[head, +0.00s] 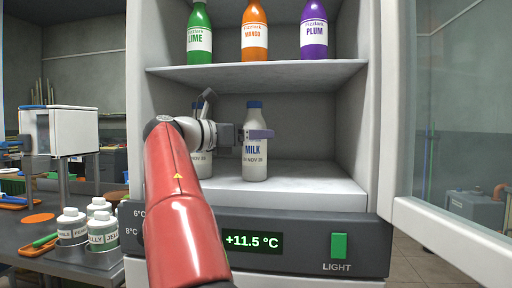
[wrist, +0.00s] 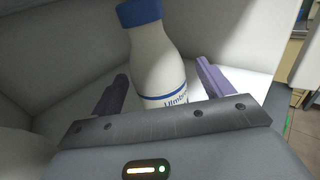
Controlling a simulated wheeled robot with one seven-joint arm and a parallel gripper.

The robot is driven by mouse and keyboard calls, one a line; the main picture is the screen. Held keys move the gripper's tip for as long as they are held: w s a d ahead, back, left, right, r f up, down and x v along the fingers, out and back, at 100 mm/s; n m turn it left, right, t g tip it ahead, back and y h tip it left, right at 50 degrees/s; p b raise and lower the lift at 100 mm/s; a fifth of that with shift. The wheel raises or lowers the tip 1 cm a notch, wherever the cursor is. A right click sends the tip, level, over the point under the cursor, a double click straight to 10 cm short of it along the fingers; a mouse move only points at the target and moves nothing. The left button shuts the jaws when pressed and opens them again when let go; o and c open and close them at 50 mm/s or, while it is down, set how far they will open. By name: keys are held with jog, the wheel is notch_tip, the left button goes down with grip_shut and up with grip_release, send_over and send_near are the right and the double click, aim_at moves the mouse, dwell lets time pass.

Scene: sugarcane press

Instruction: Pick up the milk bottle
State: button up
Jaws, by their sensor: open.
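A milk bottle (head: 255,165), white with a blue cap and a MILK label, stands upright on the lower shelf of the open fridge. It also shows in the wrist view (wrist: 158,62), between the two purple fingers. My gripper (head: 258,134) reaches in at the bottle's upper body; in the wrist view my gripper (wrist: 165,92) is open, with a finger on each side of the bottle and visible gaps. A second white bottle (head: 202,166) with a blue cap stands left of it, partly hidden by my arm.
The upper shelf (head: 255,77) holds green, orange and purple bottles above. The fridge door (head: 450,240) stands open at right. The temperature panel (head: 251,241) and green light switch (head: 339,246) lie below. White jars (head: 72,227) stand on the counter at left.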

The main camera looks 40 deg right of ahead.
jog(key=d, duration=0.3)
jog(key=shift+c, duration=0.5)
jog(key=shift+s, duration=0.1)
jog(key=c, duration=1.2)
jog(key=shift+r, duration=0.1)
jog(key=shift+c, duration=0.2)
